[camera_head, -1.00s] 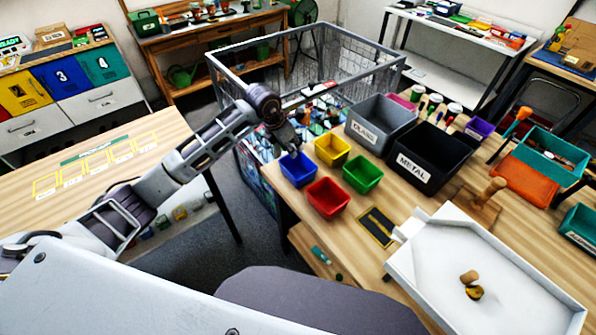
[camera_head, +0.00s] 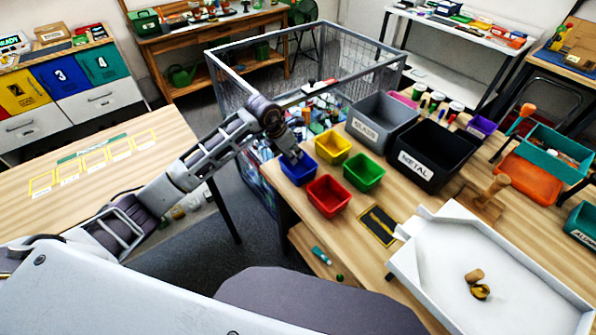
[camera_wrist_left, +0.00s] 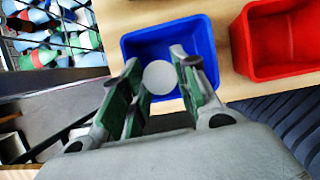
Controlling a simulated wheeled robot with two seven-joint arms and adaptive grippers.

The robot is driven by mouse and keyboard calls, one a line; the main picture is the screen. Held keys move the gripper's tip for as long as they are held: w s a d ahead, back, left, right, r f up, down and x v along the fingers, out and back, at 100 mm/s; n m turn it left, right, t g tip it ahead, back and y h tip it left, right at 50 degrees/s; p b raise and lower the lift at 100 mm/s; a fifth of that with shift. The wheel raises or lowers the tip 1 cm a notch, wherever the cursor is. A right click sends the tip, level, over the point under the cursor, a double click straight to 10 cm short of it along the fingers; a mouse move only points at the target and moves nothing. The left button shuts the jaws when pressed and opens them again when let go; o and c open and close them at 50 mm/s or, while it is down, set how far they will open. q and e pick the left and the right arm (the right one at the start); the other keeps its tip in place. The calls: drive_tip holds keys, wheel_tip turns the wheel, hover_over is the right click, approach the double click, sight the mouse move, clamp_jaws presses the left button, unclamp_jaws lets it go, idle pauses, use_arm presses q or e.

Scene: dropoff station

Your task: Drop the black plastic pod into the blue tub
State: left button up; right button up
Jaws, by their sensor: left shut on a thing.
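The blue tub (camera_head: 298,176) stands at the near left edge of the wooden table and is open at the top. My left gripper (camera_head: 291,156) is over it, pointing down, with its fingertips at about rim height. In the left wrist view, the gripper (camera_wrist_left: 158,62) is shut on the pod (camera_wrist_left: 159,78), which shows only a round pale grey face between the fingers. Its black sides are hidden. The blue tub (camera_wrist_left: 150,47) lies behind the pod and fingers in that view. My right gripper is not in view.
The red tub (camera_head: 328,197), yellow tub (camera_head: 333,147) and green tub (camera_head: 364,172) stand close by. Behind them are a grey glass bin (camera_head: 368,133) and a black metal bin (camera_head: 417,165). A wire cage (camera_head: 230,92) stands just beyond the table's left end. A white tray (camera_head: 440,272) lies at right.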

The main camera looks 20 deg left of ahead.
use_arm(q)
drive_tip(key=shift+f+b, duration=0.3)
drive_tip(key=shift+f, duration=0.55)
drive_tip(key=o, duration=0.8)
drive_tip(key=shift+c, duration=0.2)
drive_tip(key=shift+r, duration=0.15)
drive_tip(key=v, duration=1.1)
drive_tip(key=shift+s+r, duration=0.15)
drive_tip(key=shift+r, duration=0.2)
drive_tip(key=shift+a, duration=0.1)
